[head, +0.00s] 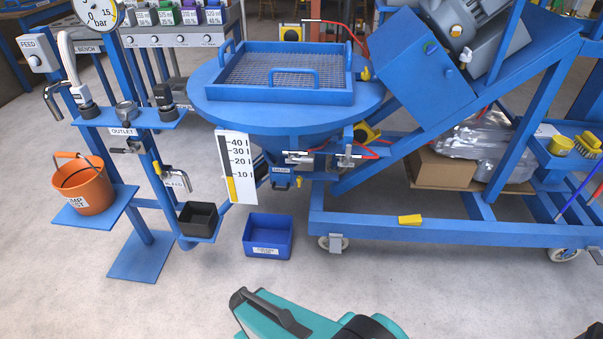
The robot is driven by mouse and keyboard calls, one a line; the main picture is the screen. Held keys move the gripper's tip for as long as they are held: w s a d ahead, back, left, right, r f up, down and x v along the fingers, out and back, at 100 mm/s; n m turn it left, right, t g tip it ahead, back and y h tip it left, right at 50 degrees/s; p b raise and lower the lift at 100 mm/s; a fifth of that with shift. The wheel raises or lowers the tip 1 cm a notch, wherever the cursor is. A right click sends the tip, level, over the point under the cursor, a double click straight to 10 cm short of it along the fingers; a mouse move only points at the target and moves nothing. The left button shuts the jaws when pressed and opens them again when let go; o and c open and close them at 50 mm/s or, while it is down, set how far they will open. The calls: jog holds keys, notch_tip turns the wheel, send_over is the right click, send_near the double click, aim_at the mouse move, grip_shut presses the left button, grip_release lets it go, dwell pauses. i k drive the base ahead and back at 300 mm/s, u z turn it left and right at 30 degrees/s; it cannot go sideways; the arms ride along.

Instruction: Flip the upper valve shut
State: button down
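No part is labelled as the upper valve, so I cannot tell for certain which fitting it is. Below the blue hopper (285,118), a metal fitting (347,157) with red parts stands at the right of the outlet. Another metal fitting (297,157) with a red lever or line sits to its left. A yellow part (368,132) shows just above them, partly hidden. Their exact open or shut positions are too small to tell. Teal and dark parts of my arm show at the bottom edge, well in front of the hopper. My gripper's fingertips are not visible.
A blue stand at left holds an orange bucket (85,190) and a black bin (198,219). A blue bin (268,236) lies on the floor under the hopper. A white level scale (238,180) hangs nearby. The blue wheeled frame (440,233) fills the right. Front floor is clear.

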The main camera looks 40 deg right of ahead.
aim_at(293, 156)
jog(key=u, duration=0.3)
jog(key=k, duration=0.95)
jog(key=i, duration=0.6)
jog(key=u, duration=0.1)
